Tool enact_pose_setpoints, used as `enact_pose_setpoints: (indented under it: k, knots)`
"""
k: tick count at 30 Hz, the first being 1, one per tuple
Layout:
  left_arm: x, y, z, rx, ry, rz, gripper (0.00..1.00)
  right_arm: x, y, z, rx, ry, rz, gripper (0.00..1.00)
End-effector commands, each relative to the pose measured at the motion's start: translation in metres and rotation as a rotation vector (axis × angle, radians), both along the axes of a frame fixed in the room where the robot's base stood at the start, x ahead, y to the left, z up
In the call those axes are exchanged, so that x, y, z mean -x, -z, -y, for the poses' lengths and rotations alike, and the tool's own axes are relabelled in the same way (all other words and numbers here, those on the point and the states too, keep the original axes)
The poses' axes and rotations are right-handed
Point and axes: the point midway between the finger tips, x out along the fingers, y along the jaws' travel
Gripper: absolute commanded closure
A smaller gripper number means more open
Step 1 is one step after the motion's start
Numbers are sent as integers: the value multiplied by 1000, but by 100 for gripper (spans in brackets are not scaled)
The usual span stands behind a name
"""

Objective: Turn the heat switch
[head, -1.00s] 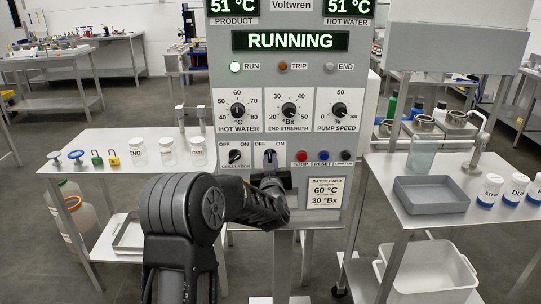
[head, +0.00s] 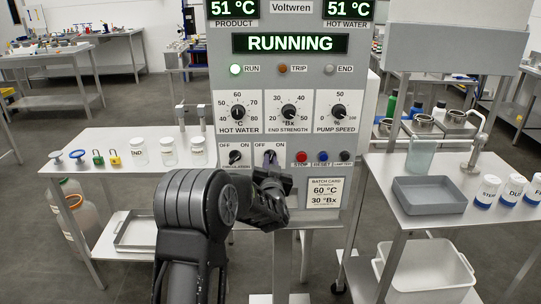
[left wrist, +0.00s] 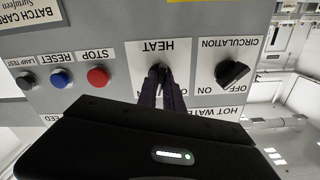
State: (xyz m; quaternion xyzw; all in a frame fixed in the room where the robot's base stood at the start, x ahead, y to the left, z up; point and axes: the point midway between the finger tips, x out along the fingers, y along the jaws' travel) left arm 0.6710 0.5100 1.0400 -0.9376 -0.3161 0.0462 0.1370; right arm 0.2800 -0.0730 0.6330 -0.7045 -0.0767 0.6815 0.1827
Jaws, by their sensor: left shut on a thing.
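The heat switch (head: 270,157) is a dark knob under OFF and ON marks on the lower part of the control panel. It is partly hidden by my left gripper (head: 270,170), which reaches up to the panel from below. In the left wrist view, where the panel appears upside down, the two fingers (left wrist: 162,88) are closed around the heat switch (left wrist: 158,70) below the HEAT label. The exact angle of the switch is hard to read. My right gripper is in neither view.
The circulation switch (head: 235,158) sits just left of the heat switch. Stop (head: 301,157) and reset (head: 321,157) buttons are close on the right. A side table with jars (head: 168,152) stands left, and a table with a grey tray (head: 430,194) stands right.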

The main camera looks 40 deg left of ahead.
Motion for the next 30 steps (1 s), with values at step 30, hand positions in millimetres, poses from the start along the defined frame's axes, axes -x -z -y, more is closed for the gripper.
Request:
enact_pose_setpoints:
  k: [30]
  knots:
    - [0, 1, 0, -291, 2, -226, 100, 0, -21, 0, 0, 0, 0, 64]
